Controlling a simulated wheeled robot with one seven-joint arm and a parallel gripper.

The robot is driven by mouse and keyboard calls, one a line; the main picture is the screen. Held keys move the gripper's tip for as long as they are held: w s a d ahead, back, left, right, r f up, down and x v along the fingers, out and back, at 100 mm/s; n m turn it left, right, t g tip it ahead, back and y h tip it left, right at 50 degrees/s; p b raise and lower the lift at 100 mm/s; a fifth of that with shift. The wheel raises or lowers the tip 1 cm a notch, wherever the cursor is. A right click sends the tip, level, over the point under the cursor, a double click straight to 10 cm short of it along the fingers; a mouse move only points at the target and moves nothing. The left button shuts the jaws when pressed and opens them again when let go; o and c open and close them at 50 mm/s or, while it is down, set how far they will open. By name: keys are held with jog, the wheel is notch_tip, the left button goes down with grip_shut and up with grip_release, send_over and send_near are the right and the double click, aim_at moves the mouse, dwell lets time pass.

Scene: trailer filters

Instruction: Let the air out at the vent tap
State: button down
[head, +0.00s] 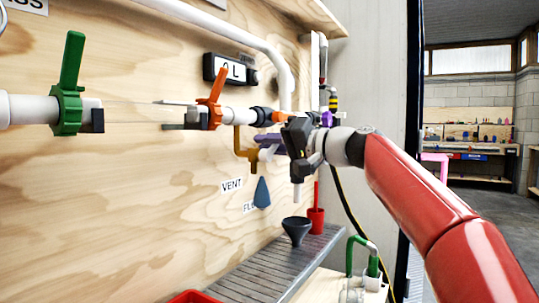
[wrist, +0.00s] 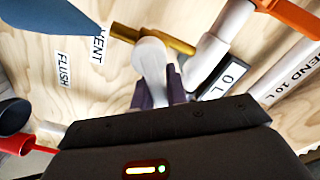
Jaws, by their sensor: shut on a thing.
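The vent tap is a brass fitting (head: 240,146) with a pale handle (head: 267,152), on the wooden panel above the VENT label (head: 232,185). In the wrist view, the pale handle (wrist: 151,58) stands in front of the brass tube (wrist: 172,40). My gripper (head: 268,143) reaches in from the right. Its purple fingers (wrist: 160,92) are shut on the handle, one on each side. The handle's lower end is hidden between the fingers, and my wrist hides part of the pipework.
A dark funnel (head: 297,229) and red cup (head: 316,219) stand on the grated shelf (head: 265,268). A blue pointed thing (head: 262,193) is below the tap. Orange (head: 215,98) and green (head: 69,85) valve handles stand up on the left. A display (head: 231,69) reads 0 L.

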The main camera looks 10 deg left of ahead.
jog(key=shift+s+a+r+n+b, duration=0.2)
jog(key=shift+s+n+b, duration=0.25)
jog(key=shift+n, duration=0.95)
jog(key=shift+s+a+r+n+b, duration=0.1)
jog(key=shift+s+r+n+b, duration=0.3)
jog(key=shift+n, duration=1)
jog(key=shift+s+a+n+b, duration=0.15)
jog(key=shift+n+b, duration=0.45)
jog(key=shift+n, duration=0.8)
jog(key=shift+s, duration=0.1)
jog(key=c, duration=1.4)
grip_release()
jog(key=b+v, duration=0.2)
jog(key=v, duration=0.6)
jog(key=shift+b, duration=0.3)
jog(key=shift+a, duration=0.15)
